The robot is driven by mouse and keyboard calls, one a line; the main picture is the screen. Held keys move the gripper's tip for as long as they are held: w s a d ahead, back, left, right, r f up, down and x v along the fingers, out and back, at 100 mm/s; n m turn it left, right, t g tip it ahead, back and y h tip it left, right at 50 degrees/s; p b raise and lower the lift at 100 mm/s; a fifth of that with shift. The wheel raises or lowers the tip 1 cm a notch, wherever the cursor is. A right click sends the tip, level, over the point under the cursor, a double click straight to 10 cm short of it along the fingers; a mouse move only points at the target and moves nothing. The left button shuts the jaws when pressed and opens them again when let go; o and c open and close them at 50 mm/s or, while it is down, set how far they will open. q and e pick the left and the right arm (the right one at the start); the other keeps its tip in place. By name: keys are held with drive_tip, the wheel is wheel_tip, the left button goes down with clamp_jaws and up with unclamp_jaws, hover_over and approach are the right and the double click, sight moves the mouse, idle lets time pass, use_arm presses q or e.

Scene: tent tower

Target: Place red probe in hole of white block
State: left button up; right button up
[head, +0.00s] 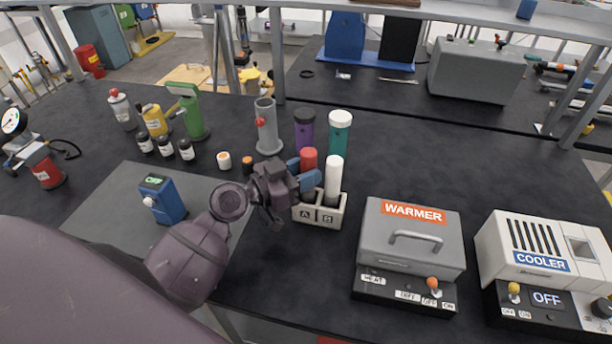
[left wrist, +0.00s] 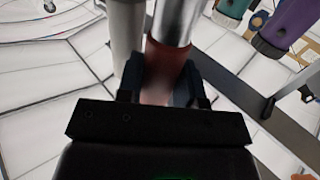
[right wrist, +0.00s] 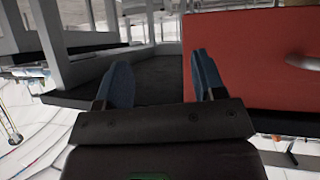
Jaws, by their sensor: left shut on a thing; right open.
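The white block (head: 327,219), with places marked A and B, stands on the black bench in the head view. The red probe (head: 308,158) is upright over the A side. My left gripper (head: 308,181) is shut on it, just above the block. In the left wrist view the red part (left wrist: 165,65) sits between the fingers, with a shiny metal length beyond it. The fingers hide the probe's lower part, so I cannot tell whether its tip is in the hole. A white probe (head: 333,180) stands at B. My right gripper (right wrist: 155,80) is open and empty in the right wrist view.
Purple (head: 304,130) and teal (head: 339,133) containers and a grey holder (head: 267,127) stand behind the block. The warmer (head: 411,235) and cooler (head: 535,255) are to its right. A red surface with a handle (right wrist: 255,60) is beside my right gripper.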

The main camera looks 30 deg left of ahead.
use_arm(q)
drive_tip(key=shift+f, duration=0.4)
use_arm(e)
drive_tip(key=shift+s+d+f, duration=0.1)
drive_tip(key=shift+s+f, duration=0.3)
use_arm(q)
drive_tip(key=shift+f, duration=0.1)
use_arm(e)
drive_tip(key=shift+w, duration=0.1)
use_arm(q)
drive_tip(key=o, duration=1)
use_arm(e)
drive_tip(key=shift+w+r, duration=0.25)
drive_tip(key=shift+w, duration=0.2)
